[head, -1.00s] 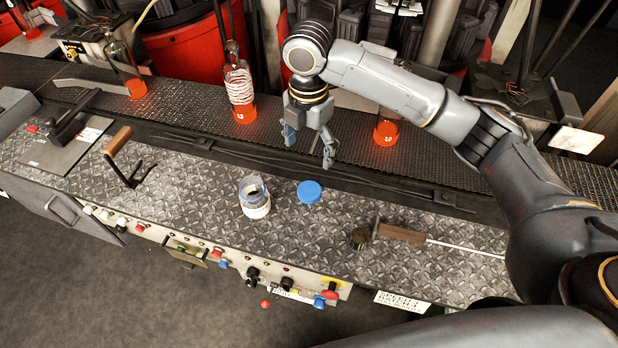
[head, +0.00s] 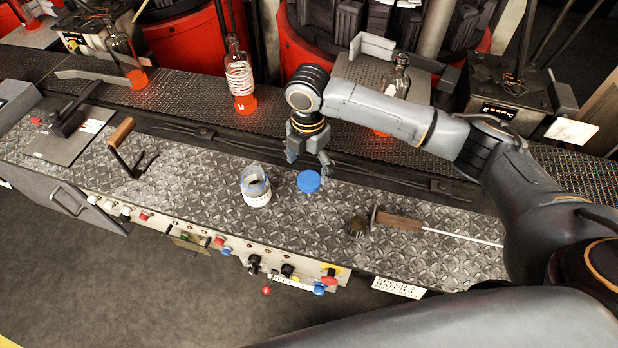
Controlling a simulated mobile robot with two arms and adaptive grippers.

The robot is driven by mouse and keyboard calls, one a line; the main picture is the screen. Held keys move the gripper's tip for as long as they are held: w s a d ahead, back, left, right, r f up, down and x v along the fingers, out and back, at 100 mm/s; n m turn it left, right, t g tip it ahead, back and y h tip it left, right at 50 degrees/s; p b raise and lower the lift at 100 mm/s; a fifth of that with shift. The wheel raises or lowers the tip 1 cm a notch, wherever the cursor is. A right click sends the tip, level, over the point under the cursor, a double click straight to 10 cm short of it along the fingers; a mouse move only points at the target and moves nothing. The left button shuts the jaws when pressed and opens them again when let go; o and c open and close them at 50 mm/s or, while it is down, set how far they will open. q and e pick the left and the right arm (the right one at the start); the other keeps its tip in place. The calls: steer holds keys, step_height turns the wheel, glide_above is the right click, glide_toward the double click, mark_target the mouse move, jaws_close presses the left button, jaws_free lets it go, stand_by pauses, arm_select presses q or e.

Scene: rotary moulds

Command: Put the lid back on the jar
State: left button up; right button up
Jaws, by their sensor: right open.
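An open glass jar (head: 256,192) with a pale label stands upright on the diamond-plate bench (head: 200,185). The blue lid (head: 308,181) lies on the bench just right of the jar, apart from it. My right gripper (head: 309,168) is open and empty, fingers pointing down. It is at the lid's far side, low and close above it; I cannot tell whether a finger touches the lid. My left gripper is not in view.
A wooden-handled tool (head: 400,221) and a small dark round object (head: 358,225) lie right of the lid. Glass bottles with glowing orange bottoms (head: 241,85) stand behind. Buttons (head: 289,270) line the front edge.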

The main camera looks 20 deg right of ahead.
mark_target(309, 179)
steer(key=shift+f+p, duration=0.3)
steer(key=shift+p, duration=0.05)
steer(key=f, duration=0.1)
steer(key=f+p, duration=0.1)
steer(key=f, duration=0.1)
steer(key=shift+w+d+f, duration=0.2)
steer(key=shift+w+f, duration=0.05)
steer(key=shift+f, duration=0.5)
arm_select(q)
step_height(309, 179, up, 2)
arm_select(e)
steer(key=c, duration=0.8)
